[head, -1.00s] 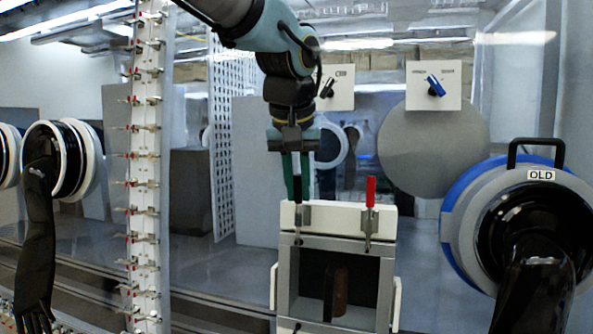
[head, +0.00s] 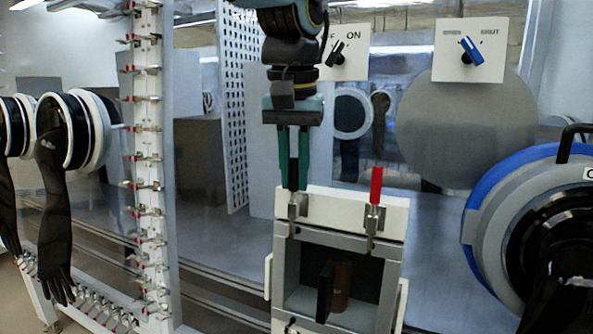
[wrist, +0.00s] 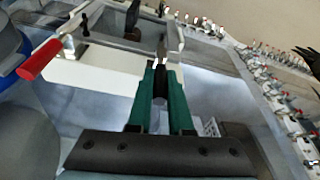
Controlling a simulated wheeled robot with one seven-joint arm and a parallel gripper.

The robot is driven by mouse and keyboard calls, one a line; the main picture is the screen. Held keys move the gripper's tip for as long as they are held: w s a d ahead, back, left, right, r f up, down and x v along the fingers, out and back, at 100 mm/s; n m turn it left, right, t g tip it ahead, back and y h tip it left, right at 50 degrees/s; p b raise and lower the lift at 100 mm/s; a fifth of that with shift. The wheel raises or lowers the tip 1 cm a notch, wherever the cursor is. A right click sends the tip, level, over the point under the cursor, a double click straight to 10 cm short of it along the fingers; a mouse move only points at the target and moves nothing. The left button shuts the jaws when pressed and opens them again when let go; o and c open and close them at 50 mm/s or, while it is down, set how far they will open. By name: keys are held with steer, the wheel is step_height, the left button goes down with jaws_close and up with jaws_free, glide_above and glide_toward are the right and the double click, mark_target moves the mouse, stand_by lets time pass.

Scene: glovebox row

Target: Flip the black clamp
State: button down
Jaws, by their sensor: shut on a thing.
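The black clamp (head: 298,208) is a metal toggle clamp with a black handle, at the left of the white top edge of a grey box (head: 393,250). Its handle stands upright between the green fingers of my gripper (head: 292,186). My gripper points down from above and is shut on this handle. In the wrist view, the black clamp's handle (wrist: 160,84) shows between the two green fingers (wrist: 161,68). The fingers hide part of the handle.
A clamp with a red handle (head: 376,186) stands upright to the right on the same edge. The open box holds a brown cylinder (head: 341,287) and a black plate (head: 325,290). A blue-rimmed port (head: 480,215) is at right, a clamp-studded post (head: 149,170) at left.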

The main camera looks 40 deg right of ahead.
steer(key=c, duration=0.8)
jaws_free()
steer(key=shift+d+f, duration=0.1)
steer(key=r, duration=0.3)
steer(key=s+a+r+b, duration=0.1)
steer(key=r, duration=0.3)
steer(key=r+b, duration=0.1)
steer(key=r, duration=0.2)
steer(key=shift+s+a+r, duration=0.15)
steer(key=shift+r, duration=0.2)
steer(key=w+a+f+n, duration=0.5)
steer(key=w+a+f, duration=1)
steer(key=w+f, duration=0.4)
steer(key=s+a+f+n, duration=0.1)
steer(key=a+f, duration=0.4)
steer(key=a, duration=0.1)
steer(key=s+a+f+n, duration=0.1)
steer(key=a+f, duration=0.4)
steer(key=a, duration=0.2)
steer(key=s+a+f+n+y, duration=0.1)
steer(key=a+f, duration=0.4)
steer(key=a, duration=0.2)
steer(key=shift+s+a+n, duration=0.15)
steer(key=shift+a+n, duration=0.1)
steer(key=shift+n, duration=0.15)
